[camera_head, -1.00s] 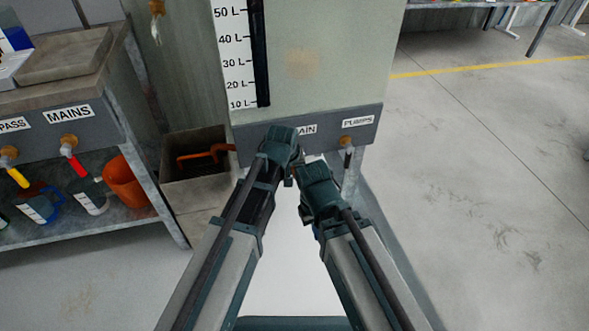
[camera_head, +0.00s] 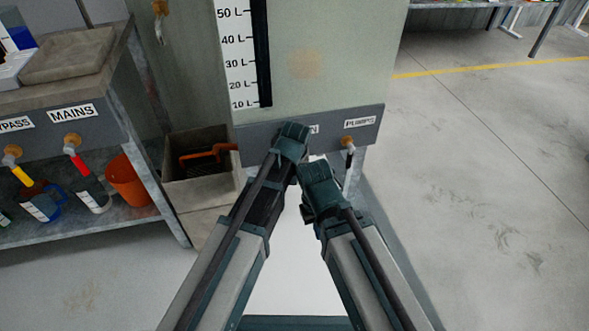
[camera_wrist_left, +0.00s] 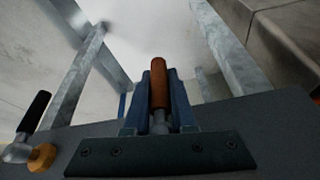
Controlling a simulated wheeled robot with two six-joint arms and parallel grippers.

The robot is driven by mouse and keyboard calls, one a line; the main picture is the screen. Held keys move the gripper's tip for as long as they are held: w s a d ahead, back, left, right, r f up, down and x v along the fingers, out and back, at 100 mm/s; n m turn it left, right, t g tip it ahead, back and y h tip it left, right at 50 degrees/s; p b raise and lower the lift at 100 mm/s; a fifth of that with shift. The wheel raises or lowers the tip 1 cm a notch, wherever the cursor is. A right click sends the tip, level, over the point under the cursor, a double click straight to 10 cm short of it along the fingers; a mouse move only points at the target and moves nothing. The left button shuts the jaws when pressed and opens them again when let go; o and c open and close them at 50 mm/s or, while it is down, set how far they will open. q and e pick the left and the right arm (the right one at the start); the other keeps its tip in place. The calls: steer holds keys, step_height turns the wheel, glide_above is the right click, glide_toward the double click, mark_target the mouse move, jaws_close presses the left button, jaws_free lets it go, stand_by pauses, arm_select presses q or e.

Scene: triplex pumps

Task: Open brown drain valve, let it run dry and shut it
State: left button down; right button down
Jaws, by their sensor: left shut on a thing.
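The brown drain valve handle (camera_wrist_left: 159,80) stands between the fingers of my left gripper (camera_wrist_left: 160,98) in the left wrist view, and the gripper is shut on it. In the head view my left gripper (camera_head: 291,140) is at the tank's lower front panel (camera_head: 260,133), covering the valve and most of its label. My right gripper (camera_head: 318,180) is just right of and below the left one. Its fingers are too hidden to judge. The tank (camera_head: 330,60) has a litre scale (camera_head: 240,55) on its front. No running water is visible.
The PUMPS valve (camera_head: 347,145) with a black handle is to the right on the same panel. A stone basin (camera_head: 200,185) with an orange-brown pipe (camera_head: 208,157) stands left. A bench (camera_head: 90,110) with MAINS and BYPASS valves is further left.

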arm_select(q)
steer(key=c, duration=0.8)
jaws_free()
steer(key=shift+o, duration=0.2)
steer(key=shift+r, duration=0.1)
arm_select(e)
steer(key=shift+r, duration=0.15)
